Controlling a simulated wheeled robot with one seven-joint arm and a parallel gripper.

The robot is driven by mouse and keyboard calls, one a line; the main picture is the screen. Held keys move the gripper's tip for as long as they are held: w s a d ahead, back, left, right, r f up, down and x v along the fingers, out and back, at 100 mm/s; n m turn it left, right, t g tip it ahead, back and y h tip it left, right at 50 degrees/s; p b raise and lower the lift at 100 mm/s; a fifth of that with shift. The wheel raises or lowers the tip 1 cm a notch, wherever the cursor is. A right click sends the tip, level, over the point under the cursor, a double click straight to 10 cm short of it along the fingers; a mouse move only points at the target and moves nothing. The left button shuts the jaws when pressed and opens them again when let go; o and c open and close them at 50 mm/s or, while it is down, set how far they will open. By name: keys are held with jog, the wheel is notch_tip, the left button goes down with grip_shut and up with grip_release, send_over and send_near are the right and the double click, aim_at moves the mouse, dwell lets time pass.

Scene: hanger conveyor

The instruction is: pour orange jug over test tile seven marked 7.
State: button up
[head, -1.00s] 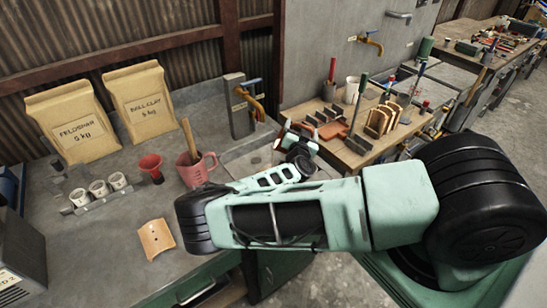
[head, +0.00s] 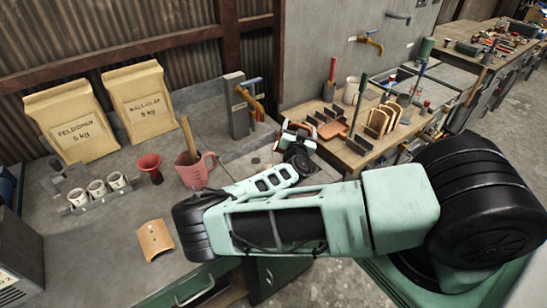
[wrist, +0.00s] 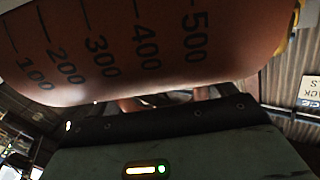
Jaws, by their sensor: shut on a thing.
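In the wrist view a brownish-orange jug (wrist: 150,45) with black marks from 100 to 500 fills the top, close to the camera and tilted. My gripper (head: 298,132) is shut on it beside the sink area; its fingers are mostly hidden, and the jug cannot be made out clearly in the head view. A curved tan tile (head: 155,240) with small dark holes lies on the grey bench, left of my arm. No number on it can be read. More curved tiles (head: 381,122) stand in a rack on the wooden side table.
A pink jug (head: 193,170) with a wooden stick, a red funnel (head: 150,168) and a holder with white cups (head: 97,190) stand on the bench. Two paper bags (head: 72,123) lean at the back. The bench around the tan tile is clear.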

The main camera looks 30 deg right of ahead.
jog(key=shift+f+n+b, duration=0.3)
jog(key=shift+b, duration=0.05)
jog(key=shift+w+a+f+n+b, duration=0.1)
jog(key=shift+w+a+n+b, duration=0.1)
jog(key=shift+n+b, duration=0.15)
jog(key=shift+w+a+f+n+b, duration=0.15)
jog(key=shift+n+b, duration=0.1)
jog(key=shift+b, duration=0.15)
dwell(0.6)
jog(key=shift+w+a+f+n+b, duration=0.1)
jog(key=shift+w+a+n+b, duration=0.05)
jog(key=shift+n+b, duration=0.15)
jog(key=shift+w+a, duration=0.1)
dwell(0.7)
jog(key=shift+w+a+n+b, duration=0.15)
jog(key=shift+n+b, duration=0.15)
jog(key=shift+b, duration=0.1)
jog(key=shift+w+a+n, duration=0.2)
jog(key=shift+n, duration=0.1)
jog(key=shift+w+a, duration=0.1)
jog(key=shift+a, duration=0.05)
